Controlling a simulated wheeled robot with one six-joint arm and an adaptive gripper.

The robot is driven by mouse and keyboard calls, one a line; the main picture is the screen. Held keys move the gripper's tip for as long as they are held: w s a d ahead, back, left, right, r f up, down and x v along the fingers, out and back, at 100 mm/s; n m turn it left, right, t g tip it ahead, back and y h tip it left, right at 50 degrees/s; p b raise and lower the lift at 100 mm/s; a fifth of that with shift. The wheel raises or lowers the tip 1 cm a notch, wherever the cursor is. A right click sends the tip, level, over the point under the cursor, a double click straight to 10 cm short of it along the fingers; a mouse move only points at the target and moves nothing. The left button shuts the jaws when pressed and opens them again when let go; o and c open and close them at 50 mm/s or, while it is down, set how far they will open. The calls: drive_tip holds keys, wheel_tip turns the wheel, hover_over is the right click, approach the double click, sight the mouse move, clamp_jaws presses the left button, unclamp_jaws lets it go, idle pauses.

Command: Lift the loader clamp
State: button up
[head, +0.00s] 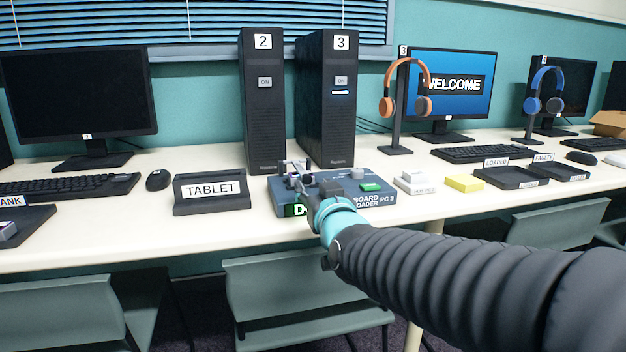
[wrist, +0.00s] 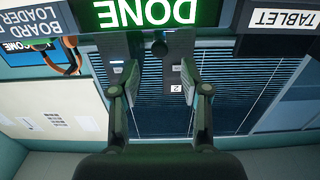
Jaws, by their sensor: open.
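The board loader (head: 377,203) is a blue-grey box on the table in front of tower 3, with a green key on top. Small dark and pale parts (head: 293,168) stand at its left end; the clamp seems to be among them, but I cannot separate it from my gripper there. My gripper reaches the loader's front left, largely hidden behind my arm in the head view. In the wrist view, which is upside down, my gripper (wrist: 152,88) is open with nothing seen between its fingers. The green DONE display (wrist: 153,12) lies just past the fingertips.
Towers 2 (head: 262,110) and 3 (head: 328,115) stand behind the loader. A TABLET stand (head: 211,205) is at its left. White blocks (head: 414,182), a yellow block (head: 464,183) and a LOADED tray (head: 512,182) are at its right. A chair (head: 300,295) stands below the table edge.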

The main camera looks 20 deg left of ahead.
sight(308, 180)
drive_tip(key=shift+x, duration=3.1)
drive_tip(key=shift+c, duration=0.2)
clamp_jaws()
